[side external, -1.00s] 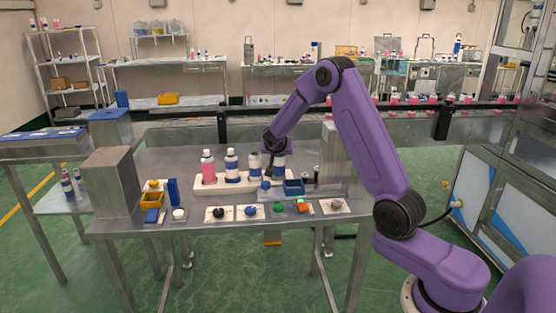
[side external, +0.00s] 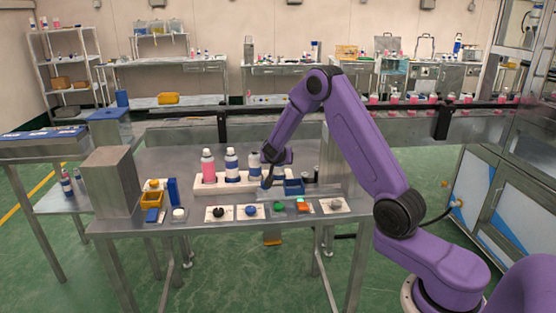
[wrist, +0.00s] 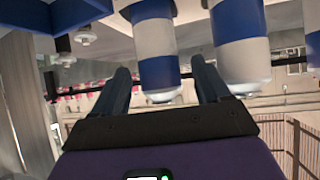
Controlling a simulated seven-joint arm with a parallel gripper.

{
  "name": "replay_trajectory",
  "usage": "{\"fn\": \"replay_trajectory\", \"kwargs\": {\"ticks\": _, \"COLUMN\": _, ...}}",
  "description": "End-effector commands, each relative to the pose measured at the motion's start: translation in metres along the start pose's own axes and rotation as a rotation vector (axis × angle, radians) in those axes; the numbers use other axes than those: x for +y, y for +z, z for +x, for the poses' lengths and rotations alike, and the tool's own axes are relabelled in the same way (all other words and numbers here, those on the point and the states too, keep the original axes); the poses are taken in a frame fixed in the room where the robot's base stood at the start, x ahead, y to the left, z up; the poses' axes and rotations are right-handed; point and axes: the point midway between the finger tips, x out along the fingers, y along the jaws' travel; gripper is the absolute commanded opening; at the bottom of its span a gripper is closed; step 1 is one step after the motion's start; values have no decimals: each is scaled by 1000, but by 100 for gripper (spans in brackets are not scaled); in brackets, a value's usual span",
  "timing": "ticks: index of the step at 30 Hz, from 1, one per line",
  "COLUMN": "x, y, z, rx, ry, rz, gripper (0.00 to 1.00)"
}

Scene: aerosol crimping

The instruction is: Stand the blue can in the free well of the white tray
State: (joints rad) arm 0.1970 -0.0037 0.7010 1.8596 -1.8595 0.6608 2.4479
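The white tray (side external: 201,189) stands on the bench with a pink bottle (side external: 208,166) and several blue-and-white cans upright in it, among them one at the middle (side external: 232,165) and one farther right (side external: 254,160). My gripper (side external: 273,156) is at the right part of this row and hides what stands behind it. In the wrist view my gripper (wrist: 161,66) is open, with a blue-and-white can (wrist: 154,48) showing between its fingers and gaps on both sides. Another such can (wrist: 238,40) is just right of the fingers. I cannot tell which well is free.
A blue bin (side external: 293,187) sits right of my gripper. Several white cards with small coloured parts, one blue (side external: 251,211), lie along the front edge. A yellow bin (side external: 151,200) and a grey metal block (side external: 111,182) are at the left.

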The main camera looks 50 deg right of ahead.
Motion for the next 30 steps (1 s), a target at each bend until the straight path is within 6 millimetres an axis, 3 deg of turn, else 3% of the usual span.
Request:
{"fn": "replay_trajectory", "kwargs": {"ticks": 8, "x": 0, "y": -3, "z": -5, "rx": 0, "ry": -1, "rz": 0, "gripper": 75}}
{"fn": "replay_trajectory", "kwargs": {"ticks": 24, "x": -1, "y": -3, "z": -98, "rx": 1, "ry": -3, "rz": 0, "gripper": 75}}
{"fn": "replay_trajectory", "kwargs": {"ticks": 30, "x": 0, "y": -3, "z": -117, "rx": 0, "ry": -2, "rz": 0, "gripper": 75}}
